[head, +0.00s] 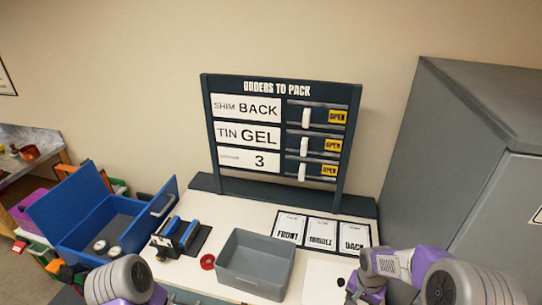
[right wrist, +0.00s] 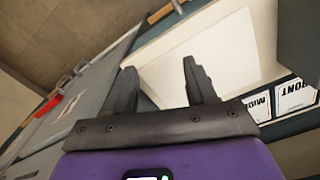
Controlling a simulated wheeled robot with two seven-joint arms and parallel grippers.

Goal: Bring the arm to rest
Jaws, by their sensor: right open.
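My right arm (head: 415,270) comes in at the bottom right of the head view, bent over the right front of the table, beside the grey cabinet. My right gripper (right wrist: 162,86) shows in the right wrist view with its two dark fingers apart and nothing between them. A white surface lies beyond the fingers. Only a rounded link of my left arm (head: 122,281) shows at the bottom left of the head view; its gripper is out of sight.
An orders board (head: 281,188) stands behind. A blue box (head: 75,215) is left; a grey cabinet (head: 440,150) is right.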

